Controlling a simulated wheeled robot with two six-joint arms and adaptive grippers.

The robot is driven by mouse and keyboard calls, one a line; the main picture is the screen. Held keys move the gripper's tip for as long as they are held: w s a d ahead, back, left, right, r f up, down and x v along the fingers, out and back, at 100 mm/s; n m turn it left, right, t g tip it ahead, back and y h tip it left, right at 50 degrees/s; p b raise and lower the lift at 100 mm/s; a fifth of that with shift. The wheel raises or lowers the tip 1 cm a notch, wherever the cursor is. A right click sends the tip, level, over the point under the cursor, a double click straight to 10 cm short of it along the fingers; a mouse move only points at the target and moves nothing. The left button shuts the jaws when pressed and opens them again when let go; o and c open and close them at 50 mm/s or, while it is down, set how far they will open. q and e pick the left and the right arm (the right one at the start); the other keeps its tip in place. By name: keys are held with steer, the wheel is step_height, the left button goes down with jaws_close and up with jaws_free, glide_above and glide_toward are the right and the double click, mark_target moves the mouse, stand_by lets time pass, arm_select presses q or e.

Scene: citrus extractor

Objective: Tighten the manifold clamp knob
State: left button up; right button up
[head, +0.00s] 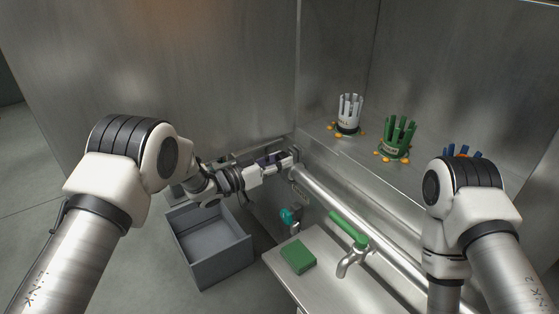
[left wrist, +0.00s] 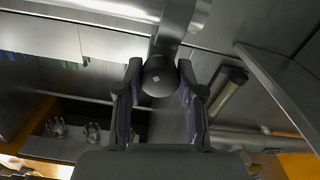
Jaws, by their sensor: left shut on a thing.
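The manifold clamp knob (left wrist: 158,77) is a dark round knob with a small pale square mark, in the middle of the left wrist view. The two fingers of my left gripper (left wrist: 159,84) stand on either side of it, and the gripper is shut on it. In the head view my left gripper (head: 286,160) is at the upper left end of the long steel manifold pipe (head: 335,203). The knob cannot be made out there behind the gripper. My right arm comes in at the right, and its gripper is out of view.
White (head: 349,113) and green (head: 398,134) finger cups stand on the steel ledge, with small orange pieces around them. A grey open bin (head: 211,249) is below my left arm. A green block (head: 298,257), a green-handled tap (head: 350,232) and a teal valve (head: 288,216) are below the pipe.

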arm_select(q)
steer(key=shift+m, duration=0.3)
steer(key=m, duration=0.2)
steer(key=shift+m, duration=2.1)
steer(key=o, duration=1.2)
steer(key=shift+c, duration=0.2)
steer(key=shift+a, duration=0.1)
steer(key=v, duration=1.2)
